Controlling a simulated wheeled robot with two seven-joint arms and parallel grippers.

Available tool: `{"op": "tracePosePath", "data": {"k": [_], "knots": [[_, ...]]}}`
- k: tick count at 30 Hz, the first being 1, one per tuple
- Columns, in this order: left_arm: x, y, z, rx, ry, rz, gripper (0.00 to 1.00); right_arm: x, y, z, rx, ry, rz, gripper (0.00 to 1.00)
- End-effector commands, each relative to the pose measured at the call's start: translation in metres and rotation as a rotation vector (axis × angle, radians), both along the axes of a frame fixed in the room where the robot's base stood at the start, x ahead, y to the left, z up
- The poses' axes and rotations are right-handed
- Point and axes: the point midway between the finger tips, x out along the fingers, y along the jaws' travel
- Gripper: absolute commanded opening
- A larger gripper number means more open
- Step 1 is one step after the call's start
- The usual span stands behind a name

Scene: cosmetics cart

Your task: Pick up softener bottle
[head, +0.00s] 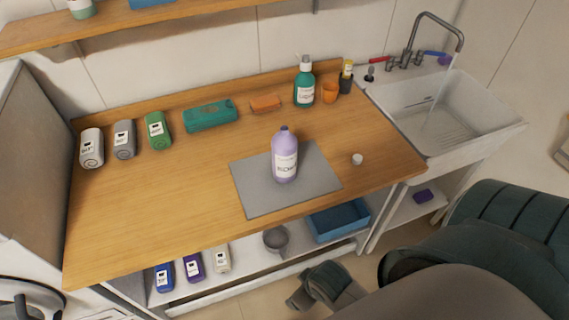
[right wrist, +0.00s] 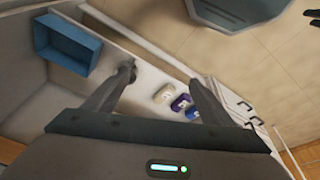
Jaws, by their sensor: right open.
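A lavender softener bottle (head: 285,158) with a purple cap stands upright on a grey mat (head: 245,190) on the wooden counter (head: 150,215). My right gripper (right wrist: 163,85) is open and empty in the right wrist view. It is in front of the counter, low beside the shelf, and apart from the bottle. In the head view my right arm comes in from the lower right, and the gripper end (head: 325,288) is near the floor. My left gripper is in neither view. The bottle is not in the right wrist view.
A small white cap (head: 357,159) lies right of the mat. The sink (head: 450,110) is on the right. Below, a shelf holds a blue bin (head: 338,222) and several small bottles.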

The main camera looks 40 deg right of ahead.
Motion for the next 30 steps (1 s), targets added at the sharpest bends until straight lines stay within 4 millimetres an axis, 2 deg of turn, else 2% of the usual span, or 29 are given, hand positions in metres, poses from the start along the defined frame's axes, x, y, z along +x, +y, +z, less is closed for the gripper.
{"op": "tracePosePath", "data": {"k": [1,6,20,26,30], "knots": [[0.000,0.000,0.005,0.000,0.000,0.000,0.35,0.001,-0.001,0.015,-0.009,-0.010,0.006,0.77],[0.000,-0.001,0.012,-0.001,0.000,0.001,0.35,0.008,-0.012,0.055,-0.103,-0.046,0.072,0.77],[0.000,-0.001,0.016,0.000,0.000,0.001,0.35,0.049,-0.053,0.082,-0.522,-0.076,0.356,0.77],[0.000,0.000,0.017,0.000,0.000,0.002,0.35,0.081,-0.070,0.099,-0.834,-0.027,0.577,0.77],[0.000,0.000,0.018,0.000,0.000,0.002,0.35,0.108,-0.076,0.121,-1.108,0.064,0.776,0.77]]}}
